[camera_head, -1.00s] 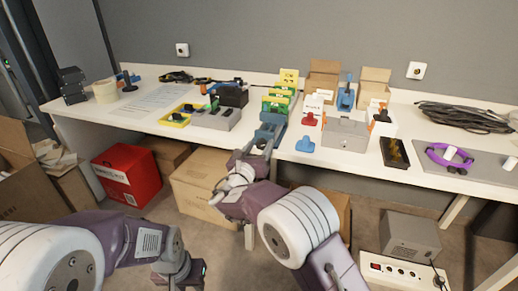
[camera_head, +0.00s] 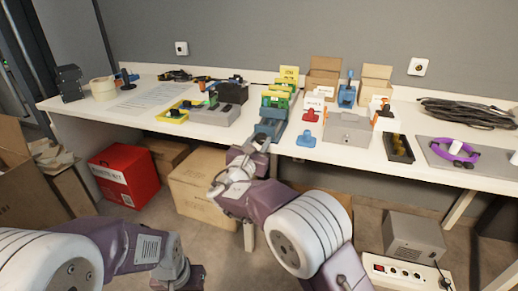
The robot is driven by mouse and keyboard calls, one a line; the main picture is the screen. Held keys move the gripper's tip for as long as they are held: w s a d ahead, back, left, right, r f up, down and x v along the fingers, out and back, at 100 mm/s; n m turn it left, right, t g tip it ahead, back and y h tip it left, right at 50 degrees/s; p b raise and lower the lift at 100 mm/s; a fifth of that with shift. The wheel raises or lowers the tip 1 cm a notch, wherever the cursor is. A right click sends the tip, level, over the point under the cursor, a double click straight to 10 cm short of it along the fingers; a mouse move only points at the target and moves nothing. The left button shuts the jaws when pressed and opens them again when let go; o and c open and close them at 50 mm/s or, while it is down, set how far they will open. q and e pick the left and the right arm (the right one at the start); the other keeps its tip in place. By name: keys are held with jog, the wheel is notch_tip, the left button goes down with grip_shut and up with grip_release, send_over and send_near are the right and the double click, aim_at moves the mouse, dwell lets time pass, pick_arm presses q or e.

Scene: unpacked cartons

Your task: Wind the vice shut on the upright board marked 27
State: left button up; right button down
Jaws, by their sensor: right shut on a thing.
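The blue-grey vice (camera_head: 270,124) stands at the table's front edge, near the middle of the head view. Green and yellow boards (camera_head: 275,98) stand upright at and behind it; their markings are too small to read, so I cannot tell which is 27. My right gripper (camera_head: 256,145) is at the front of the vice, just off the table edge, shut on what seems to be its handle. The handle is mostly hidden by the fingers. My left gripper (camera_head: 188,279) hangs low at the bottom of the view, away from the table, its fingers unclear.
Cartons (camera_head: 195,190) and a red box (camera_head: 124,174) stand under the table.

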jog(key=m+b, duration=0.9)
jog(key=f+m+b, duration=0.1)
jog(key=m+b, duration=0.3)
jog(key=b, duration=0.1)
jog(key=shift+d+m, duration=0.15)
jog(key=shift+m, duration=0.25)
jog(key=m+b, duration=0.6)
jog(key=m, duration=0.3)
jog(key=shift+m+b, duration=0.4)
jog(key=shift+m, duration=0.5)
jog(key=m, duration=0.2)
jog(key=shift+m, duration=0.4)
jog(key=m, duration=0.6)
jog(key=shift+a+m, duration=0.2)
jog(key=shift+m, duration=0.1)
